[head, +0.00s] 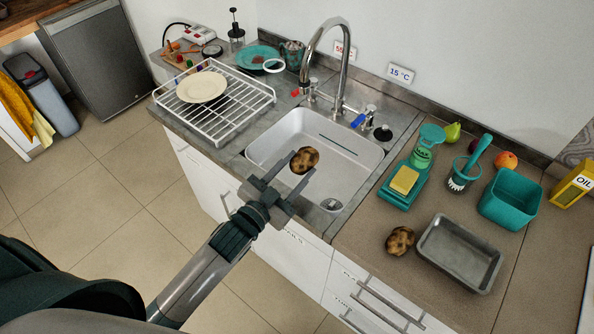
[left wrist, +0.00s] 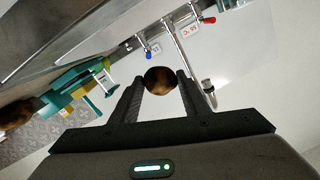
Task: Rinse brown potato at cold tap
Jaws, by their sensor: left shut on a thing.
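My left gripper (head: 301,163) is shut on a brown, dark-patched potato (head: 305,159) and holds it above the sink basin (head: 345,187). In the left wrist view the potato (left wrist: 159,80) sits between the two fingertips (left wrist: 161,77). The cold tap's blue handle (head: 358,121) is at the sink's back right, near a "15 °C" sign (head: 401,73). The red handle (head: 296,93) is at the back left, near a red-lettered sign. The curved spout (head: 341,75) rises behind the basin. I see no water running. My right gripper is not in view.
A second brown potato (head: 400,241) lies on the counter beside a grey metal tray (head: 460,253). A teal soap holder (head: 392,195), brush (head: 468,165) and teal tub (head: 510,198) stand right of the sink. A white rack (head: 232,117) with a plate (head: 202,87) stands left.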

